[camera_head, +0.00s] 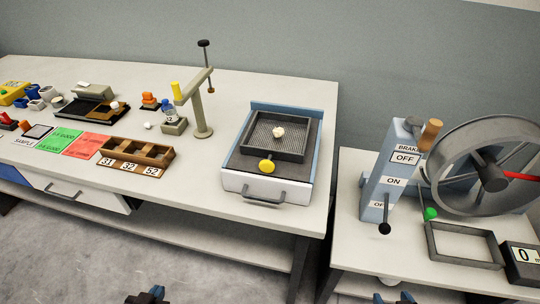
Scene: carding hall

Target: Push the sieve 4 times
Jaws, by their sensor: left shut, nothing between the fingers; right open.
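The sieve (268,152) is a dark square frame with a mesh bottom, set in a blue-and-white housing (236,184) near the right end of the long table. A small pale tuft (278,132) lies on its mesh. A yellow round knob (267,166) is at its front side. My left gripper (148,295) is at the bottom edge, in front of and below the table, shut and apart from the sieve. My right gripper (395,297) is at the bottom edge, in front of the right table, open and apart from the sieve. Both grippers are partly cut off.
A drawer handle (264,192) sticks out from the housing front. A post with a crossarm (201,110) stands left of the sieve, beside a wooden compartment box (135,154). The right table holds a lever panel (390,172), a large wheel (490,165) and a grey frame (464,244).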

